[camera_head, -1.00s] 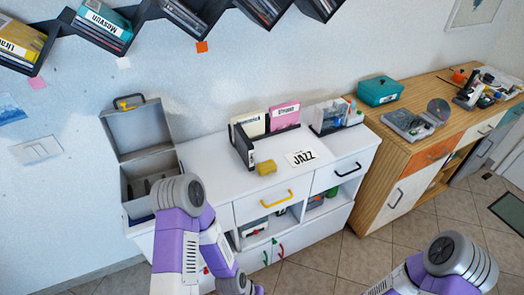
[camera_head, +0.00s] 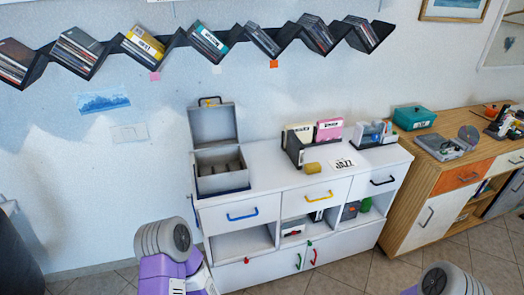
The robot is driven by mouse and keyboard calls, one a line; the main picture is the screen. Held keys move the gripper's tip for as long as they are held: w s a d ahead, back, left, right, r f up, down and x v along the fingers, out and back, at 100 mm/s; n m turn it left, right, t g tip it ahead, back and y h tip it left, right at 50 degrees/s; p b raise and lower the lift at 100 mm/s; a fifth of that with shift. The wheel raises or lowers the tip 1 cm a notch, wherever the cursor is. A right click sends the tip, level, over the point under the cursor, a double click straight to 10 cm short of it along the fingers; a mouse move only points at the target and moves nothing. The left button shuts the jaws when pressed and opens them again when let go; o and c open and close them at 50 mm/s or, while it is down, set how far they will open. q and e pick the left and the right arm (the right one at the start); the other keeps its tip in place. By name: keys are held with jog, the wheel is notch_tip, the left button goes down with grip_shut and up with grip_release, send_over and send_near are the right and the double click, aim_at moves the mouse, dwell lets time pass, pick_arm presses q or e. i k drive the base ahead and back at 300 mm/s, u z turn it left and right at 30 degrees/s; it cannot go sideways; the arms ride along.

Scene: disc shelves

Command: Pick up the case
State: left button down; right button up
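An open grey case (camera_head: 222,185) stands on the left end of the white cabinet (camera_head: 268,186). Its lid (camera_head: 212,125) stands upright at the back, with a dark handle on its top edge. Dividers show inside the case. Several slim disc cases (camera_head: 205,40) lean in the black zigzag wall shelf (camera_head: 108,52). I cannot tell which case is meant. Grey and purple links of my arms show at the bottom left and bottom right. Neither gripper is in view.
A disc holder with tabbed dividers (camera_head: 299,134), a yellow block (camera_head: 312,168), a JAZZ card (camera_head: 343,163) and a rack (camera_head: 375,136) occupy the cabinet top. A wooden sideboard (camera_head: 447,185) stands at the right, bearing a teal box (camera_head: 414,118). Tiled floor shows in front.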

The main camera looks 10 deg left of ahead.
aim_at(295, 149)
jog(key=u, duration=0.8)
jog(key=i, duration=0.4)
